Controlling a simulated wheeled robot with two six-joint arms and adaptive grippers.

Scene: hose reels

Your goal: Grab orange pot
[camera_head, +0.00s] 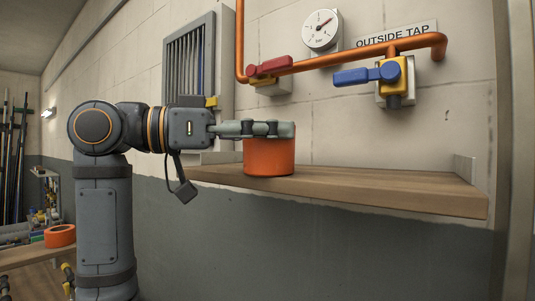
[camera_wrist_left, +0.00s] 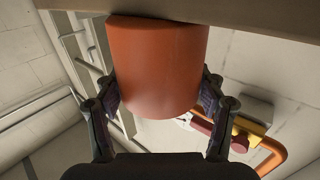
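The orange pot (camera_head: 269,157) stands upright on the wooden shelf (camera_head: 400,192), near its left end. My left gripper (camera_head: 283,130) reaches in from the left, level with the pot's upper part, with its near finger across the front. In the left wrist view the pot (camera_wrist_left: 158,65) fills the space between the two fingers (camera_wrist_left: 158,95), and a pad lies against each side of it. The pot's base meets the shelf edge (camera_wrist_left: 240,15) at the top of that view. My right gripper is not in view.
Orange pipework with a red lever valve (camera_head: 270,67) and a blue lever valve (camera_head: 366,75) runs along the wall above the shelf. A gauge (camera_head: 320,31) and a vent grille (camera_head: 190,60) are also there. The shelf is clear right of the pot. Another orange round item (camera_head: 60,236) lies lower left.

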